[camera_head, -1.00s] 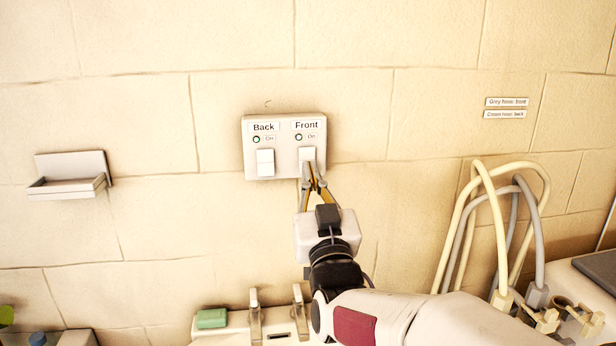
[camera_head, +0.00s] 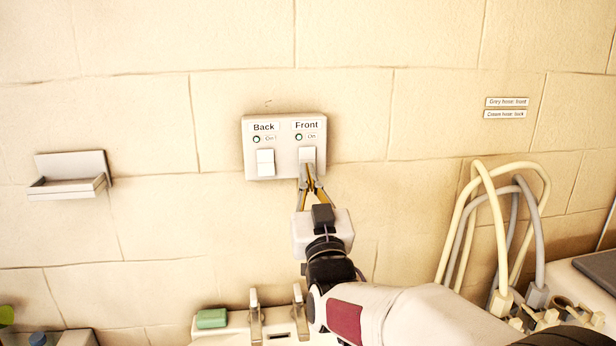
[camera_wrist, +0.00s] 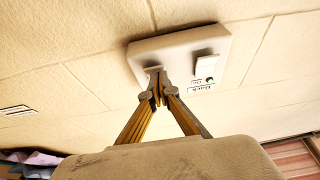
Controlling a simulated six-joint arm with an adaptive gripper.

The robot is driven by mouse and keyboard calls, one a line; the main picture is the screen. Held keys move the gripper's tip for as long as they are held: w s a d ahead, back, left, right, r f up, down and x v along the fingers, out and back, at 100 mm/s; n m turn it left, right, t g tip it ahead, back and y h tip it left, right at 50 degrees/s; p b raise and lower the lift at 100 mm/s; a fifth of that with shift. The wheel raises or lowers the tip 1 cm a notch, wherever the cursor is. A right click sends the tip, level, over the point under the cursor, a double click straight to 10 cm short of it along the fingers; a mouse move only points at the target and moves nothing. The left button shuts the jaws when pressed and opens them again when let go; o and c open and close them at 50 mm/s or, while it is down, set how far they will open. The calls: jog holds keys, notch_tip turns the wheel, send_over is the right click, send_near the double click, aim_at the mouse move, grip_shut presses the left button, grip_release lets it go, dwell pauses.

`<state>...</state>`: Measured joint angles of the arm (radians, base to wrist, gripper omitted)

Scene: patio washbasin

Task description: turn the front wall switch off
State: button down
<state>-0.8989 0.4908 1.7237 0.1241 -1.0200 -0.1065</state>
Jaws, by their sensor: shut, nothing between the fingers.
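The white switch plate (camera_head: 285,172) on the wall has a rocker labelled Back on its left and one labelled Front on its right. The Front switch (camera_head: 307,153) is partly covered at its lower edge by my gripper (camera_head: 309,169). My gripper is shut and empty, its tips at the lower part of the Front switch; contact cannot be told. In the wrist view the plate (camera_wrist: 215,40) appears upside down, the Back switch (camera_wrist: 207,62) is clear, and the fingertips (camera_wrist: 157,76) hide most of the Front switch. The small lamp rings are too small to read surely.
The Back switch sits close to the left of the fingers. Taps (camera_head: 255,318) and a green block (camera_head: 211,318) are below. Cream and grey hoses (camera_head: 485,220) loop at the right. A soap shelf (camera_head: 70,175) is on the left wall. The wall around the plate is bare.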

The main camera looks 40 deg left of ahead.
jog(key=shift+a+f, duration=0.1)
jog(key=shift+w+a+f+t+y, duration=0.2)
jog(key=shift+w+a+t+y, duration=0.1)
jog(key=shift+t+y, duration=0.2)
jog(key=shift+d, duration=0.1)
jog(key=f+v, duration=0.1)
jog(key=v, duration=1.2)
dwell(0.5)
jog(key=shift+w, duration=0.15)
jog(key=shift+a, duration=0.25)
